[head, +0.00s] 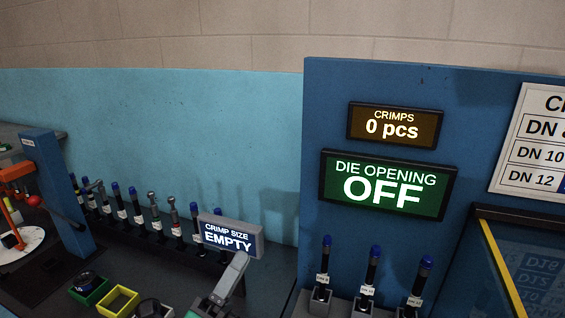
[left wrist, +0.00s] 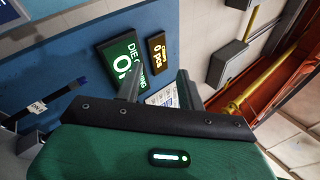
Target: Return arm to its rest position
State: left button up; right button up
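My left gripper (head: 234,272) shows at the bottom of the head view, a grey finger on a green body, in front of the hose rack and just below the crimp size display. In the left wrist view the left gripper (left wrist: 159,78) has its two grey fingers apart, with nothing between them; only the wall displays and chart show beyond. My right gripper is in neither view.
The crimp size display (head: 230,236) reads EMPTY. A blue panel holds the crimps display (head: 394,125) and die opening display (head: 388,185), reading OFF. Hoses (head: 370,280) stand below it. A green bin (head: 90,291) and yellow bin (head: 118,300) sit at lower left.

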pick_arm(q)
jog(key=w+a+f+n+g+y, duration=0.1)
jog(key=w+a+f+n+y, duration=0.2)
jog(key=a+f+n+y, duration=1)
jog(key=s+a+f+n+g+y, duration=0.1)
jog(key=s+f+n+g, duration=0.2)
jog(key=f+n, duration=0.2)
jog(key=s+f+n+g+y, duration=0.1)
jog(key=s+f+n+g, duration=0.25)
jog(key=f, duration=0.25)
jog(key=s+a+f+n+g, duration=0.2)
jog(key=s+f+n+g, duration=0.65)
jog(key=s, duration=0.65)
notch_tip(320, 180, down, 34)
jog(key=m+g, duration=0.2)
jog(key=s+a+f+g, duration=0.1)
jog(key=s+a+f, duration=0.2)
jog(key=s+f, duration=1.6)
jog(key=shift+s, duration=0.35)
jog(key=shift+w+d, duration=0.1)
